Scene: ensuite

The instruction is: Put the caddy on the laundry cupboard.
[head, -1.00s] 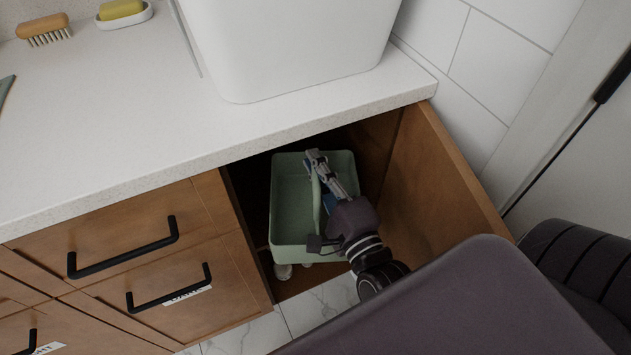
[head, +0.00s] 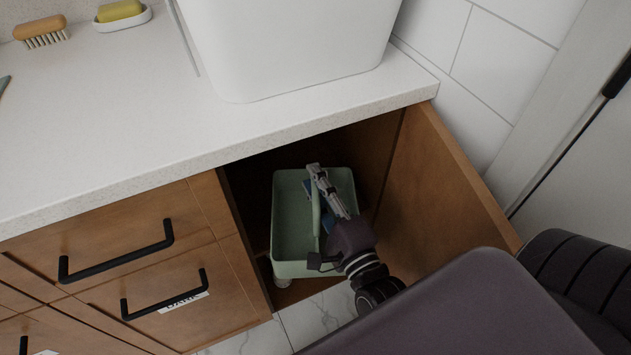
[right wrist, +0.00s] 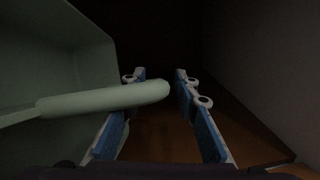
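The caddy (head: 284,235) is a pale green open box inside the open bay of the brown laundry cupboard (head: 215,275), under its pale top. Its rounded handle runs over the middle of the box. My right gripper (head: 314,178) reaches over the caddy at the handle. In the right wrist view the blue-padded fingers of this gripper (right wrist: 160,85) are spread apart. The handle (right wrist: 105,98) crosses the left finger and its end lies between the two fingers, with a gap to the right finger. The caddy wall (right wrist: 60,50) shows at left. My left gripper is not in view.
A large white bin (head: 300,50) stands on the right part of the worktop (head: 120,130). A brush (head: 42,32) and a soap dish (head: 122,18) lie at the back left; the worktop between is clear. A wooden side panel (head: 430,180) bounds the bay at right.

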